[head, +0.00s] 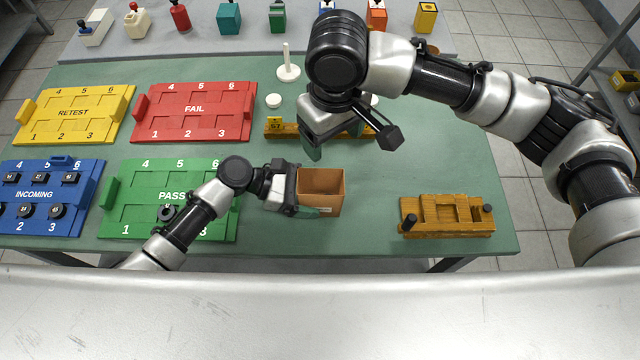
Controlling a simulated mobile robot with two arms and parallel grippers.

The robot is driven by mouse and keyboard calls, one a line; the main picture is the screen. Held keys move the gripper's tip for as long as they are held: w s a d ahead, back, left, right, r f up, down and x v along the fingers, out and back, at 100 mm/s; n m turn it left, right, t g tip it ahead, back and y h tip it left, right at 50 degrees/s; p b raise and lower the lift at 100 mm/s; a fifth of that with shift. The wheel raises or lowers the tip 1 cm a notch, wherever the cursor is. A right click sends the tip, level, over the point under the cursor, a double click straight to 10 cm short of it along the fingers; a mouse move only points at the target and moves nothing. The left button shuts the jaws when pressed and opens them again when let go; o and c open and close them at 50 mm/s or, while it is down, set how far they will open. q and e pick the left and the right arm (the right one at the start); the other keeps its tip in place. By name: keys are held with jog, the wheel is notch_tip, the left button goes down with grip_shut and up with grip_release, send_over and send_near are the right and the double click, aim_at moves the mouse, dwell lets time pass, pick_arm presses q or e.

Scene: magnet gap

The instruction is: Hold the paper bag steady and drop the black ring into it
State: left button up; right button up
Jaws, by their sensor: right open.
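The brown paper bag (334,205) stands open-topped near the middle of the table, and its inside looks empty as far as I can see. My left gripper (318,211) is at its left side, one finger along its front face and the other largely hidden at the back; it appears shut on the bag. My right gripper (336,142) is open and empty above and behind the bag. I cannot tell which ring is meant.
The green PASS tray (140,225) is left of the bag, beside the blue INCOMING tray (92,190). Yellow RETEST (118,98) and red FAIL (243,128) trays lie behind. A wooden fixture (445,228) stands right. A white peg (287,68) stands behind.

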pick_arm(q)
jog(key=shift+o, duration=0.7)
jog(key=v, duration=1.2)
